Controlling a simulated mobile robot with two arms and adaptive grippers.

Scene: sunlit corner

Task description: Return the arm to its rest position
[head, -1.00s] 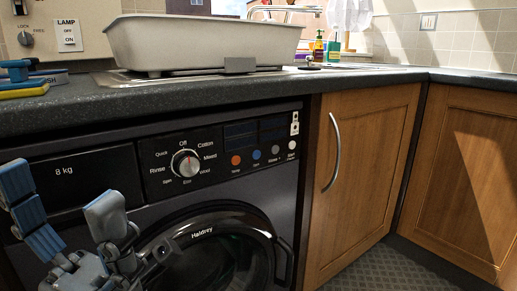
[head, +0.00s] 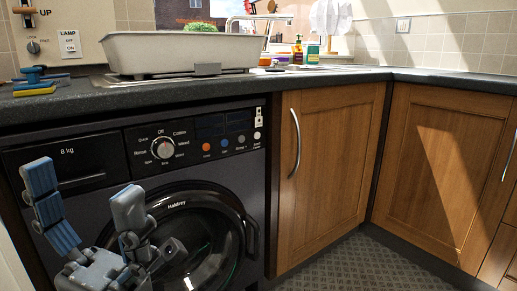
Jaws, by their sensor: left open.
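My left gripper (head: 88,205) is at the lower left of the head view, in front of the dark washing machine (head: 100,148). Its two blue-padded fingers are spread wide apart with nothing between them. The fingers point up, below the worktop's front edge. They overlap the left part of the machine's front in the picture; I cannot tell how close they are to it. My right gripper is not in view.
The dark worktop (head: 300,82) holds a pale basin (head: 180,52) and a blue-and-yellow tool (head: 36,82). Wooden cupboards (head: 332,165) with metal handles stand to the right. The patterned floor (head: 370,262) in front of them is clear.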

